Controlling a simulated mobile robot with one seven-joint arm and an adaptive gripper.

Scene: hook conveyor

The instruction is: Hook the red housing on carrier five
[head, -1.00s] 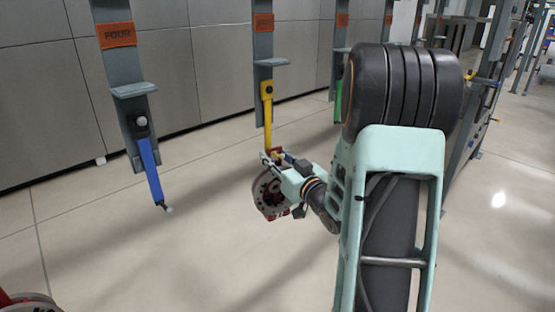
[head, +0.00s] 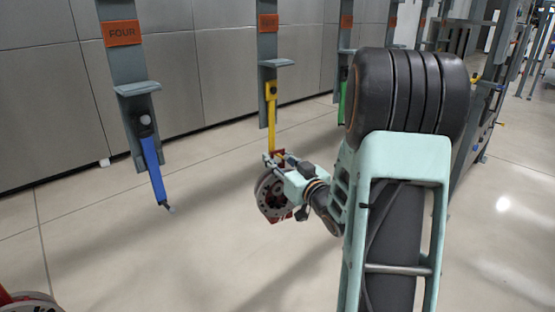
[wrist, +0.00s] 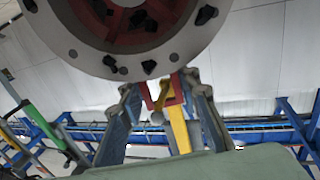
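The red housing (head: 275,196), a grey flanged ring with red inside, hangs at my gripper (head: 278,164) in the head view. In the wrist view its grey flange and red inside (wrist: 130,30) fill the top. My gripper (wrist: 163,88) has its fingers on both sides of the housing's red bracket and appears shut on it. The yellow hook (head: 271,118) hangs from the carrier right of carrier four; its label is unreadable. The hook's tip meets the red bracket, and the yellow hook (wrist: 178,128) shows through the bracket in the wrist view. I cannot tell whether it bears the housing.
Carrier four (head: 122,70) holds a blue hook (head: 153,170) to the left. A green hook (head: 343,100) hangs behind, on the right. Another red and grey part (head: 28,303) shows at the bottom left corner. The floor below the hooks is clear.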

